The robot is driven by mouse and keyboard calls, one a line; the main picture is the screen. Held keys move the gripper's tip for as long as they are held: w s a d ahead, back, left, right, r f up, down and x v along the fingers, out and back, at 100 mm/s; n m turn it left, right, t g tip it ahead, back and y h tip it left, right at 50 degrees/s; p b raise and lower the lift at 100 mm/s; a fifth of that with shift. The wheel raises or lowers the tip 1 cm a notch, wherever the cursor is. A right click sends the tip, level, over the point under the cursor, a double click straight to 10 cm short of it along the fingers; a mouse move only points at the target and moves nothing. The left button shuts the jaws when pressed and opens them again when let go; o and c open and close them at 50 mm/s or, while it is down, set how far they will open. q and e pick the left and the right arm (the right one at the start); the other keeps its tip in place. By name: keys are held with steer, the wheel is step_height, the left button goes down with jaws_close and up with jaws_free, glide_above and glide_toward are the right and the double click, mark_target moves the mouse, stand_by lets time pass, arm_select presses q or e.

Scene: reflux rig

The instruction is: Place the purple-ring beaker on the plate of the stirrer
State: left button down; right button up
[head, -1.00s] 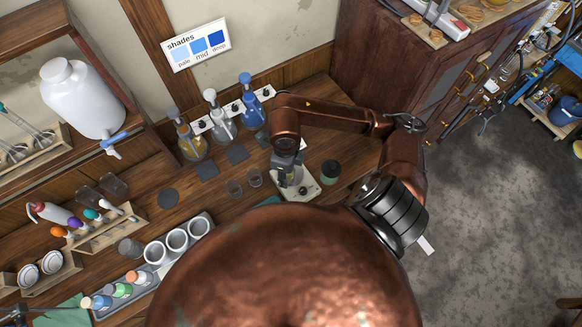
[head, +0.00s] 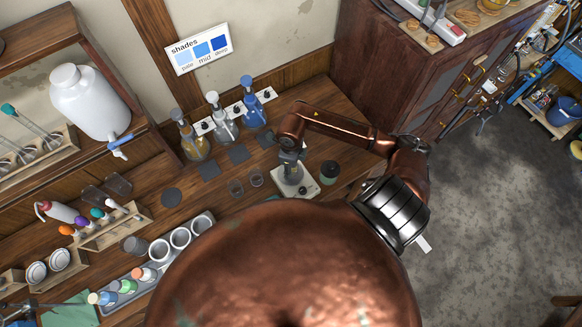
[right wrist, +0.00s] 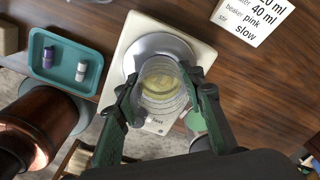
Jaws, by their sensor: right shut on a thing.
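My right gripper (right wrist: 162,98) is shut on a clear glass beaker (right wrist: 162,88), seen from above in the right wrist view with a yellowish tint at its bottom. Its purple ring cannot be made out. The beaker is over the lower part of the round silver plate (right wrist: 150,46) of the white stirrer; I cannot tell whether it touches the plate. In the head view my right gripper (head: 290,160) is above the stirrer (head: 297,186), and the beaker is hardly visible there. My left gripper is not in view.
A dark jar with a green band (head: 329,172) stands close right of the stirrer. A teal tray (right wrist: 45,73) holds a purple and a white vial. Several pump bottles (head: 253,113) stand behind.

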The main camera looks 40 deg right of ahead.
steer(key=shift+f, duration=0.15)
steer(key=o, duration=1.3)
steer(key=shift+o, duration=0.2)
steer(key=shift+r, duration=0.3)
step_height(320, 180, up, 12)
steer(key=b, duration=0.2)
steer(key=shift+a+f, duration=0.1)
